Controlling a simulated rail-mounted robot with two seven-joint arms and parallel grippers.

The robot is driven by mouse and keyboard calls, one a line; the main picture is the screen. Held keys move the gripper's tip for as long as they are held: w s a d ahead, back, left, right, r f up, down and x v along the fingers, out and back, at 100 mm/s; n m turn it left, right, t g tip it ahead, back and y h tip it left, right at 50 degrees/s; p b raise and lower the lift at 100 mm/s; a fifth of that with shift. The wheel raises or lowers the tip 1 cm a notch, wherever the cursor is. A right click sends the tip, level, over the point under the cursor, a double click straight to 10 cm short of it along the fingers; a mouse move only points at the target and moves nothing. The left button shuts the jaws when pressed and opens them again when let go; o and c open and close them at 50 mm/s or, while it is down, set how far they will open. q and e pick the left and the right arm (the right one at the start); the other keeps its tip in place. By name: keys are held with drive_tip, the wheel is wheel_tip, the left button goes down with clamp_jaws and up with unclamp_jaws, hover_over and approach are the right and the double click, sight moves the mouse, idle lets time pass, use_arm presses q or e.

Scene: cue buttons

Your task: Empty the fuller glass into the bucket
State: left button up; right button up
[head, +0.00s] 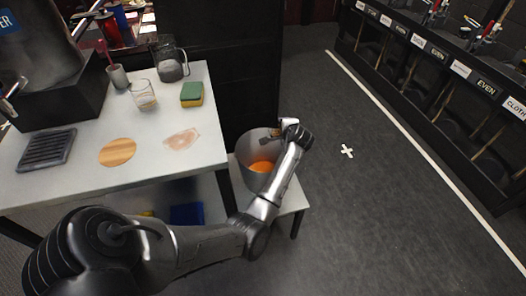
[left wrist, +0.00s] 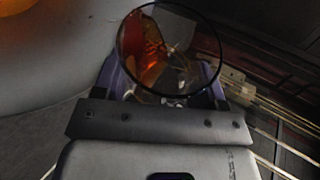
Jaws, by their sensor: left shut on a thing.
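My left gripper (head: 279,132) is over the right rim of the grey bucket (head: 240,172), which stands on a low white stand. In the left wrist view the left gripper (left wrist: 165,88) is shut on a clear glass (left wrist: 215,50). The glass's round rim faces the camera, and some orange shows in or through it; I cannot tell how much liquid is inside. Orange liquid (head: 262,167) lies in the bucket. The bucket also shows in the left wrist view (left wrist: 60,75), beside the glass. Another clear glass (head: 143,96) stands upright on the white table. My right gripper is not in view.
The white table (head: 165,165) holds a glass jug (head: 170,62), a green and yellow sponge (head: 192,94), a grey cup (head: 118,77), a round wooden coaster (head: 117,152), a pinkish flat patch (head: 181,139) and a dark rack (head: 47,149). Open floor lies right of the bucket.

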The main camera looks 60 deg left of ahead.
use_arm(q)
drive_tip(key=s+f+b, duration=0.1)
drive_tip(key=b, duration=0.1)
drive_tip(key=shift+s+n+t+b, duration=0.15)
drive_tip(key=shift+n+t+b, duration=0.15)
drive_tip(key=shift+b, duration=0.05)
drive_tip(key=shift+r, duration=0.2)
drive_tip(key=shift+a, duration=0.15)
drive_tip(key=shift+w, duration=0.2)
drive_tip(key=shift+s+f+t, duration=0.15)
drive_tip(key=shift+t, duration=0.15)
drive_tip(key=shift+n, duration=0.3)
drive_tip(key=shift+s+f+t, duration=0.1)
drive_tip(key=shift+f+t, duration=0.15)
drive_tip(key=shift+t, duration=0.05)
drive_tip(key=shift+s+r+n+t+y+p, duration=0.1)
drive_tip(key=shift+r+n+t+y+p, duration=0.2)
drive_tip(key=shift+n+p, duration=0.15)
